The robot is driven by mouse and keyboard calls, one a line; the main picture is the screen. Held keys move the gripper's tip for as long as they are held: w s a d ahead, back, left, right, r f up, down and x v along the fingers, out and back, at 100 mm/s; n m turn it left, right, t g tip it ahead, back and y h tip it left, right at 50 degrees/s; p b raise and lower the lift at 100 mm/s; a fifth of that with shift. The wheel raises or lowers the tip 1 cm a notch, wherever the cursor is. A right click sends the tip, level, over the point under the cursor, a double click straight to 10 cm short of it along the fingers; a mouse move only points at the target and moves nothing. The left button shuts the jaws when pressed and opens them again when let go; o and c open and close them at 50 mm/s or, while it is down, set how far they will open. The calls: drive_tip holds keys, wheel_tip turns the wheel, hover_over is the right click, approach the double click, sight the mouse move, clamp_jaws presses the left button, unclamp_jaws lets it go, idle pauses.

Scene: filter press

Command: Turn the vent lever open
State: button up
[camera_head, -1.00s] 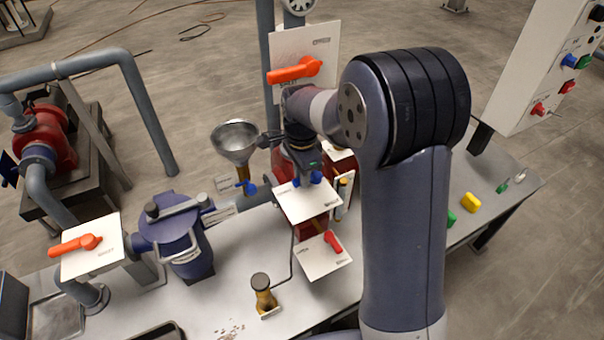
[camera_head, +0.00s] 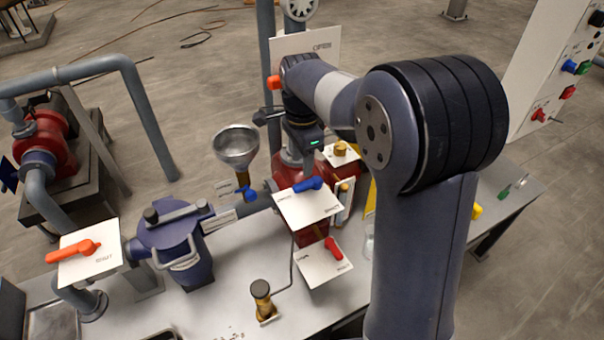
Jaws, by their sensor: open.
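Several levers on white plates are in view, and I cannot read which label says vent. A blue lever (camera_head: 308,184) lies on a plate (camera_head: 300,209) in the middle, pointing left to right with a slight tilt. A red lever (camera_head: 334,248) sits on a lower plate (camera_head: 318,270). An orange lever (camera_head: 74,251) lies on the left plate (camera_head: 98,264). Another orange lever (camera_head: 273,82), mostly hidden by my wrist, is on the upright back plate (camera_head: 320,44). My gripper (camera_head: 304,142) is above and behind the blue lever, apart from it. It is open; its fingertips are not clearly seen.
A metal funnel (camera_head: 236,146) stands left of my gripper. A blue lidded vessel (camera_head: 172,243) and a brass-coloured knob (camera_head: 262,290) stand on the grey table (camera_head: 222,282). A control panel (camera_head: 540,65) is at the right. My arm hides the table's right middle.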

sight(303, 186)
wheel_tip(303, 186, up, 4)
drive_tip(key=shift+f, duration=0.2)
drive_tip(key=shift+f, duration=0.1)
wheel_tip(303, 186, down, 11)
drive_tip(key=shift+r+p, duration=0.1)
drive_tip(key=shift+p, duration=0.4)
drive_tip(key=shift+s+d+n, duration=0.1)
drive_tip(key=shift+s+n, duration=0.2)
drive_tip(key=shift+n, duration=0.6)
